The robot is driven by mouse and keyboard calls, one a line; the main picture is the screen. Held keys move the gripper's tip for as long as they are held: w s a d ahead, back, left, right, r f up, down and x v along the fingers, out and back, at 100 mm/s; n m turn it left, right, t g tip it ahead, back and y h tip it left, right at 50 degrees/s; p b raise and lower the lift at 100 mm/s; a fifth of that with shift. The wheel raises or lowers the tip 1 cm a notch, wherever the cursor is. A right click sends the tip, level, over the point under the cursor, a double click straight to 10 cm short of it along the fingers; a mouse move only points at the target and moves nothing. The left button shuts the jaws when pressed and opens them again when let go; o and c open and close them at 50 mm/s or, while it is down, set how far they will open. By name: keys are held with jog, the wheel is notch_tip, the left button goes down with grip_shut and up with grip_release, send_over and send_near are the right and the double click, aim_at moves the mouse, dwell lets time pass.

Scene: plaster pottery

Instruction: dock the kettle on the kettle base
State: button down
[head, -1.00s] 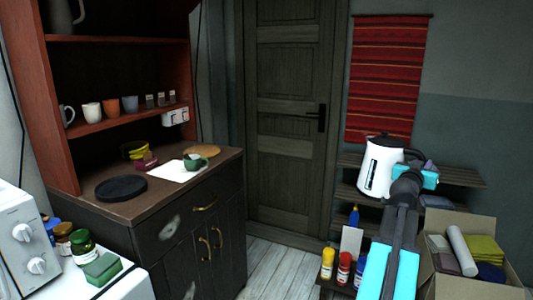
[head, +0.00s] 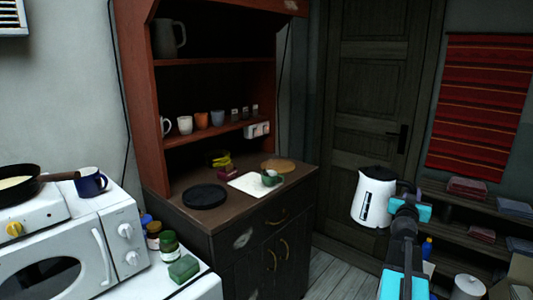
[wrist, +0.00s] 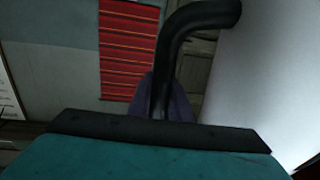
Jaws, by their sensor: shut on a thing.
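The white kettle (head: 369,203) with a black lid and black handle hangs upright in the air, in front of the door in the head view. My gripper (head: 405,198) is shut on its handle, on the kettle's right side. In the wrist view the black handle (wrist: 168,62) rises from between my jaws, and the white kettle body (wrist: 268,75) fills the right side. A flat black round disc, seemingly the kettle base (head: 205,197), lies on the cabinet's counter, left of the kettle and well apart from it. Nothing stands on the disc.
The brown counter (head: 240,213) also holds a white sheet (head: 247,186) with a green cup (head: 271,178), a round board and yellow and dark red items. A hutch shelf with mugs (head: 201,121) overhangs its back. A microwave (head: 70,255) and jars stand at left front.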

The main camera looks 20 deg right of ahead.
jog(key=w+a+n+t+y+p, duration=0.35)
jog(key=w+a, duration=0.25)
jog(key=a, duration=0.6)
jog(key=w+a+n+t+y+p, duration=0.25)
jog(key=w+a+y, duration=0.35)
jog(key=a, duration=0.6)
jog(key=w+a+n+t+y+p, duration=0.2)
jog(key=w+a+n+y+p, duration=0.15)
jog(key=w+a, duration=0.6)
jog(key=s+a+f+n+g+y+p, duration=0.15)
jog(key=a+y, duration=0.25)
jog(key=a, duration=0.4)
jog(key=s+a+f+n+y, duration=0.2)
jog(key=a+n+y, duration=0.1)
jog(key=a, duration=0.6)
jog(key=s+a+f+n+g+y, duration=0.1)
jog(key=s+a+n+g+y, duration=0.5)
jog(key=s+a+y, duration=0.3)
jog(key=s+a+n, duration=0.1)
jog(key=a, duration=0.2)
jog(key=shift+a+f+n+y, duration=0.3)
jog(key=shift+a+n, duration=0.1)
jog(key=shift+s+f, duration=0.1)
jog(key=shift+f, duration=0.05)
notch_tip(320, 180, down, 5)
jog(key=b, duration=0.5)
jog(key=shift+a, duration=0.1)
jog(key=shift+a+g, duration=0.1)
jog(key=shift+g, duration=0.15)
